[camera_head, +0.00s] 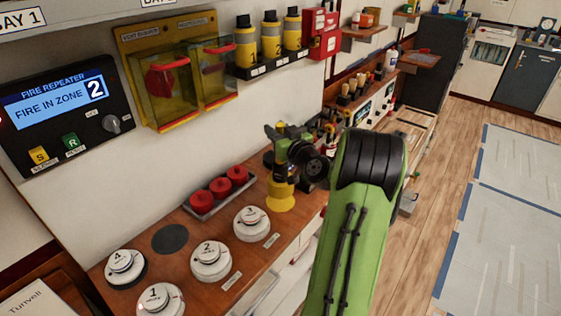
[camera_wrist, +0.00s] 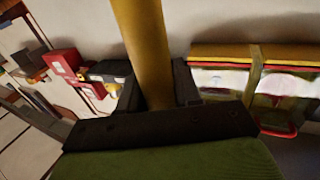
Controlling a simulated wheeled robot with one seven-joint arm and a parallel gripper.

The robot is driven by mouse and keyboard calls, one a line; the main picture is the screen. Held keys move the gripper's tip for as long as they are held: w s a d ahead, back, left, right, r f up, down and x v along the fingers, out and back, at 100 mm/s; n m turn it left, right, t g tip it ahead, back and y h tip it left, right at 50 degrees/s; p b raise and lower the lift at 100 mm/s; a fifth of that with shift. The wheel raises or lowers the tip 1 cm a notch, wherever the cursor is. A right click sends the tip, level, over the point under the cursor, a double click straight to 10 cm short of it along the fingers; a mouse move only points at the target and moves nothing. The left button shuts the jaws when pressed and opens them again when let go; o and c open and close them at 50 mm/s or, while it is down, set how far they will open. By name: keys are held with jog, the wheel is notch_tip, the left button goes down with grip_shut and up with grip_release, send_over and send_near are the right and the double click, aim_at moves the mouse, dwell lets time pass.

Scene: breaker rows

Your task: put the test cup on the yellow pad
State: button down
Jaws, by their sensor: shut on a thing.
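My gripper (camera_head: 283,160) is shut on an upright yellow cylinder, which I take as the test cup (camera_head: 280,186), above the back right of the wooden counter. In the wrist view the yellow cylinder (camera_wrist: 146,50) stands between the dark jaws. A brighter yellow round shape, which looks like the yellow pad (camera_head: 281,205), shows directly at the cup's foot. I cannot tell whether it is the pad or a flared base of the cup, nor whether the two touch. My gripper and wrist hide the cup's upper part.
White numbered detectors (camera_head: 211,260) stand on the counter (camera_head: 190,285), beside a dark round pad (camera_head: 170,239). A tray of red round things (camera_head: 218,190) lies left of the cup. Yellow cans (camera_head: 270,38) and yellow call-point covers (camera_head: 180,85) are on the wall behind.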

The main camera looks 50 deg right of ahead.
jog(key=shift+f+b, duration=0.45)
jog(key=shift+f, duration=2)
jog(key=c, duration=0.8)
grip_release()
